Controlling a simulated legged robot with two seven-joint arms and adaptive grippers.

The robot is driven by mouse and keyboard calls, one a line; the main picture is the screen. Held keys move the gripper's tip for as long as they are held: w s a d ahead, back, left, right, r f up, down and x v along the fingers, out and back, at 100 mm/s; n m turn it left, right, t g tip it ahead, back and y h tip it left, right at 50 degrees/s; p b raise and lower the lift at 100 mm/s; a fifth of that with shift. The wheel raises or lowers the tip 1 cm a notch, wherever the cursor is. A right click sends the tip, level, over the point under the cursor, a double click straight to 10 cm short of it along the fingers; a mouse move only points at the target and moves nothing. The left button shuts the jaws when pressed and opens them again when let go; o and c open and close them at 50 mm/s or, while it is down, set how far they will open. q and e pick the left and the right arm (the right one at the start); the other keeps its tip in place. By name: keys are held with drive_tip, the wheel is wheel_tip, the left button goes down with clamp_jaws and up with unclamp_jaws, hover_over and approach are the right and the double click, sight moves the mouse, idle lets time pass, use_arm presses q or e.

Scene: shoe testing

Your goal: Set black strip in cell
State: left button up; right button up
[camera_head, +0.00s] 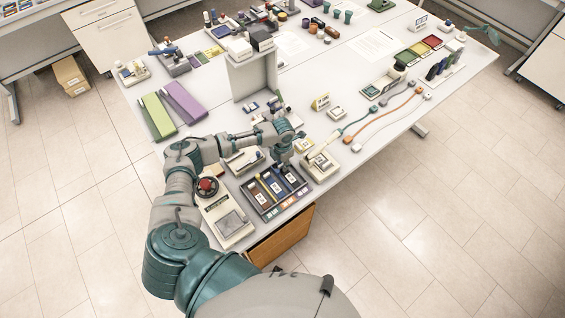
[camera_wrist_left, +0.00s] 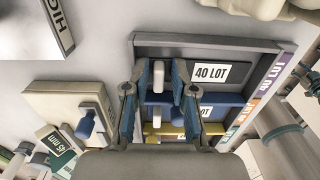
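A dark tray (camera_head: 247,199) with several coloured cells stands near the table's front edge. In the left wrist view the tray (camera_wrist_left: 210,40) has a dark grey-black strip (camera_wrist_left: 235,75) labelled "40 LOT" in its top cell, with blue and yellow strips below it. A white tab (camera_wrist_left: 158,78) stands up at that dark strip. My left gripper (camera_head: 285,161) is over the tray's right end. In the wrist view the gripper's (camera_wrist_left: 157,72) two fingers are apart on either side of the white tab, with visible gaps. Its hand hides part of the lower cells. My right gripper is out of view.
A cream block with a blue knob (camera_wrist_left: 86,124) is close left of the fingers in the wrist view. A cream device (camera_head: 321,166) stands right of the tray. A box with a red button (camera_head: 207,186) and a scale (camera_head: 229,222) stand left of it.

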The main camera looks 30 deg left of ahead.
use_arm(q)
drive_tip(key=shift+r, duration=0.2)
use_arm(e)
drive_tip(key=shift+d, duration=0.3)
use_arm(q)
wheel_tip(320, 180, up, 12)
drive_tip(key=shift+f, duration=0.2)
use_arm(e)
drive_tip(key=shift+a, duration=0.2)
use_arm(q)
drive_tip(key=shift+f, duration=0.1)
idle(0.4)
